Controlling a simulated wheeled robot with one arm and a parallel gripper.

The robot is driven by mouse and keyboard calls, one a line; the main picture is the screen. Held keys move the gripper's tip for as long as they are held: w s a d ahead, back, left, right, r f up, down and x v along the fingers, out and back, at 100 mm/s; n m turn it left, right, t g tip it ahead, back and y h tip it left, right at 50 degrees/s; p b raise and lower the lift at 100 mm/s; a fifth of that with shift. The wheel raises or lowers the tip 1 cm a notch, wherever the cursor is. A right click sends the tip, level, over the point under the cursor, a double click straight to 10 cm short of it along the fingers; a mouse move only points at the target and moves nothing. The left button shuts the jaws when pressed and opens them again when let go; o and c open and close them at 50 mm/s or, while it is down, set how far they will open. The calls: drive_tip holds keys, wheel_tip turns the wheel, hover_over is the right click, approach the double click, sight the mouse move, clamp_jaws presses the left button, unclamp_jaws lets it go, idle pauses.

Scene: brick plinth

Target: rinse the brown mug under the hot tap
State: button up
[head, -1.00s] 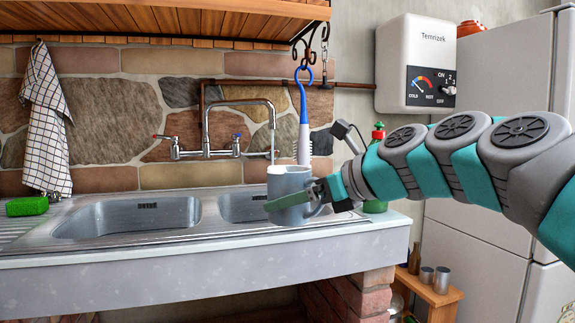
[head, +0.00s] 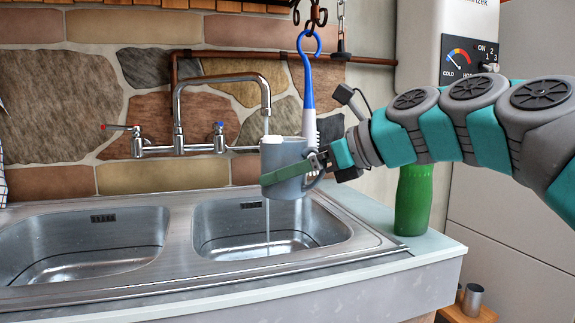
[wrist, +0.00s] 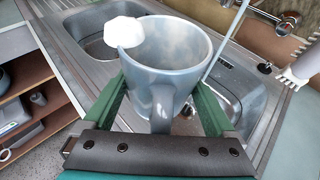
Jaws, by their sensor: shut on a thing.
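The mug in hand (head: 284,168) is blue-grey, not brown. My gripper (wrist: 160,90) is shut on it, with green fingers around its sides. It hangs roughly upright above the right sink basin. A white lump (wrist: 124,32), perhaps foam, sits on its rim. The tap (head: 178,110) has a red-marked lever (head: 122,127) at left and a blue-marked handle (head: 219,130) at right. A thin water stream (head: 267,228) falls from the spout and shows below the mug. In the wrist view the stream (wrist: 224,48) passes beside the mug into the basin; the mug's inside looks empty.
The right basin (head: 330,228) and left basin (head: 60,262) look empty. A blue-and-white brush (head: 308,100) hangs from a hook just behind the mug. A green bottle (head: 412,200) stands right of the sink, under my arm. A water heater (head: 462,25) with a cold-hot dial is on the wall.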

drive_tip(key=shift+w+a+f+b, duration=0.1)
drive_tip(key=shift+w+f+b, duration=0.1)
drive_tip(key=shift+w+b, duration=0.4)
drive_tip(key=shift+w+a+f+b, duration=0.1)
drive_tip(key=shift+w+f+b, duration=0.15)
drive_tip(key=shift+w, duration=0.55)
drive_tip(key=w+a+f, duration=0.1)
drive_tip(key=w, duration=1)
drive_tip(key=shift+a+f+p, duration=0.15)
drive_tip(key=shift+f+p, duration=0.15)
drive_tip(key=shift+f, duration=0.1)
drive_tip(key=shift+w, duration=0.1)
drive_tip(key=shift+d+r+p, duration=0.1)
drive_tip(key=shift+d+p, duration=0.2)
drive_tip(key=shift+p, duration=0.15)
drive_tip(key=shift+d+p, duration=0.3)
drive_tip(key=shift+p, duration=0.05)
